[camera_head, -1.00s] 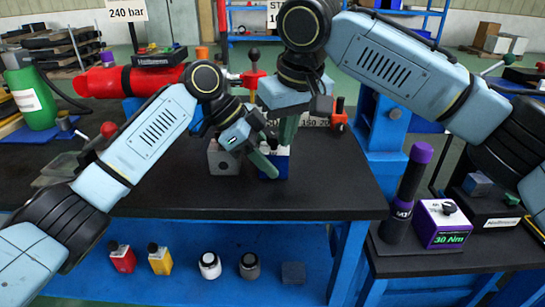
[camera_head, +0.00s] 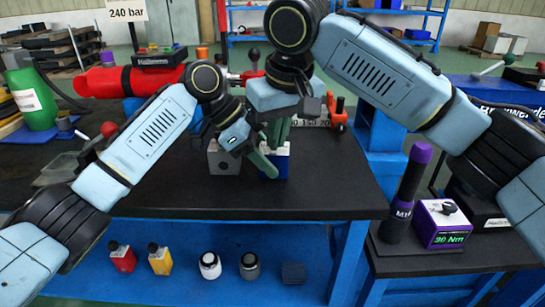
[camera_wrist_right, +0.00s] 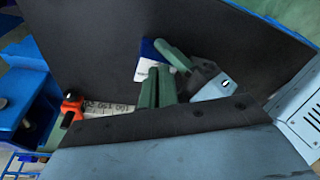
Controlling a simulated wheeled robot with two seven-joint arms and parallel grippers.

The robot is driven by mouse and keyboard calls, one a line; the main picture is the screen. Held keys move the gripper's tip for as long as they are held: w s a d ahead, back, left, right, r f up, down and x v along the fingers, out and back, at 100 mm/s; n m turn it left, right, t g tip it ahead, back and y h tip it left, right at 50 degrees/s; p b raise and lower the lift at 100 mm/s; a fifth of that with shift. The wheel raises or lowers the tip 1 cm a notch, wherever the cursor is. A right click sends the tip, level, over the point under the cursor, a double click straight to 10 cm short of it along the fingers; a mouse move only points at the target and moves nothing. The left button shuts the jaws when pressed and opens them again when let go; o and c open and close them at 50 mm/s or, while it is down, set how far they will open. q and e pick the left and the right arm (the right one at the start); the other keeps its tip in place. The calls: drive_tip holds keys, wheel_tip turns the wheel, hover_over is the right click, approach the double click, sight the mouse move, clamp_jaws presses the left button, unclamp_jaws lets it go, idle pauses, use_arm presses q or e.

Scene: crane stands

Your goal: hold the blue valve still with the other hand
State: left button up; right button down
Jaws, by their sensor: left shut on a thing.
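The blue valve (camera_head: 276,167), a small blue block with a white upper part, stands on the black bench top. My left gripper (camera_head: 264,160) reaches it from the left and is shut on it; its green fingers cover part of it. In the right wrist view the valve (camera_wrist_right: 147,58) shows beside the left gripper's fingers (camera_wrist_right: 175,56). My right gripper (camera_head: 277,131) points down just above and behind the valve. Its green fingers (camera_wrist_right: 157,88) are close together; whether they are fully shut or touch the valve is hidden.
A grey block (camera_head: 222,160) stands left of the valve. A red clamp-like part (camera_head: 338,115) with a numbered scale is behind right. A red cylinder (camera_head: 105,80) lies at the back left. The bench front is clear. A purple torque box (camera_head: 442,223) stands on the right.

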drive_tip(key=shift+a, duration=0.1)
drive_tip(key=w+v, duration=0.1)
drive_tip(key=v, duration=0.4)
drive_tip(key=shift+s+r, duration=0.35)
drive_tip(key=shift+r, duration=0.2)
drive_tip(key=shift+a, duration=0.1)
drive_tip(key=shift+w+d+f, duration=0.25)
drive_tip(key=shift+d+f, duration=0.1)
drive_tip(key=shift+f, duration=0.65)
drive_tip(key=shift+w+d+f, duration=0.25)
drive_tip(key=shift+d+f, duration=0.05)
drive_tip(key=shift+f, duration=0.7)
drive_tip(key=shift+w+d+f, duration=0.25)
drive_tip(key=shift+d+f, duration=0.1)
drive_tip(key=shift+f, duration=0.65)
drive_tip(key=shift+w+a, duration=0.15)
drive_tip(key=shift+a, duration=0.05)
